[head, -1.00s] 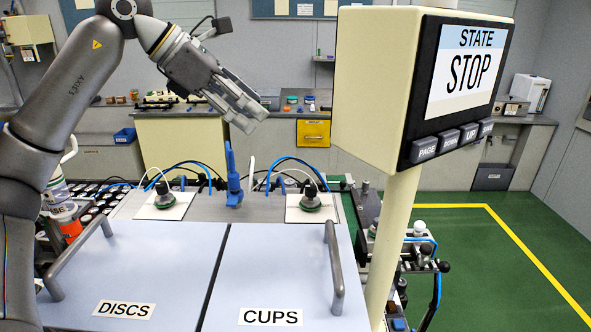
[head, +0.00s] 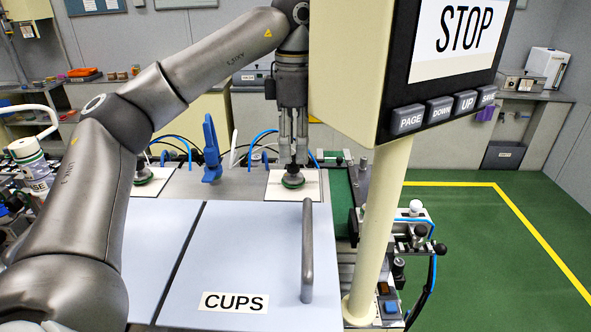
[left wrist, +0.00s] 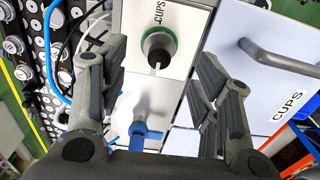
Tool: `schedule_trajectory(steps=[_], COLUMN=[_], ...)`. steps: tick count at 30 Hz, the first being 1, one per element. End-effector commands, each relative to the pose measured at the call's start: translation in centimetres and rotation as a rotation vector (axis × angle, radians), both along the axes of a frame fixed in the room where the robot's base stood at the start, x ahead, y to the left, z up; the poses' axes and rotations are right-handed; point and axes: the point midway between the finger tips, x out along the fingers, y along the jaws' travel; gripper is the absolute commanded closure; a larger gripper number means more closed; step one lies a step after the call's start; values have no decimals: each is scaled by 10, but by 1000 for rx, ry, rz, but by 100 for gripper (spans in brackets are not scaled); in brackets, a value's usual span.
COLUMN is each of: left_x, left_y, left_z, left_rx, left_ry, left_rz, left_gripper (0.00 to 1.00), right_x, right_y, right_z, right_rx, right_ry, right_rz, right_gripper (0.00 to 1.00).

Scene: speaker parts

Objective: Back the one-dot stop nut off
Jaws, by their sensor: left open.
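I cannot pick out a stop nut with one dot; no dot marks are readable. Two knob-like fittings with green rims stand on white plates. The right fitting (head: 293,180) also shows in the left wrist view (left wrist: 158,48), beside a CUPS label, with a dark stem at its centre. The left fitting (head: 143,175) is partly behind my left arm. My left gripper (head: 293,150) points down over the right fitting, fingers spread. In the left wrist view its fingers (left wrist: 155,65) stand apart on both sides of the fitting. My right gripper is not in view.
A blue upright lever (head: 211,150) stands between the plates. A lid labelled CUPS (head: 250,250) with a grey handle (head: 307,250) lies in front. A screen reading STOP (head: 455,40) on a cream post (head: 375,230) stands close right of my arm. Green floor is clear at right.

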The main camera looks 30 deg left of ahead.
Motion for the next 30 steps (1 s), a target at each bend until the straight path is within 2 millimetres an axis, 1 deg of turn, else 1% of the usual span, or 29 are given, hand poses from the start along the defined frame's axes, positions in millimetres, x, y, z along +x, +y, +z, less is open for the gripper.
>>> schedule_trajectory(steps=[1, 3, 6, 10, 15, 22, 23, 30], left_x=[-1, -1, -1, -1, 0, 0, 0, 0], left_y=[1, 1, 1, 1, 1, 1, 1, 1], left_z=[-11, -22, -36, -49, -57, -58, -58, -58], left_rx=[-1, 0, -1, 0, -1, -1, -1, -1], left_ry=[2, 4, 2, 0, -3, -3, -2, -2], left_rz=[1, 2, 2, 3, 2, 2, 2, 2], left_gripper=[42, 42, 42, 42, 42, 42, 45, 75], right_x=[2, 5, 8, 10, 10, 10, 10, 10], right_y=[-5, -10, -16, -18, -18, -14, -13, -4], right_z=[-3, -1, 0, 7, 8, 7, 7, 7], right_rx=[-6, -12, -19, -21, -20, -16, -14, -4], right_ry=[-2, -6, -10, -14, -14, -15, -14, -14], right_rz=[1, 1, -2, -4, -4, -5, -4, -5], right_gripper=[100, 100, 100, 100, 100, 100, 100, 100])
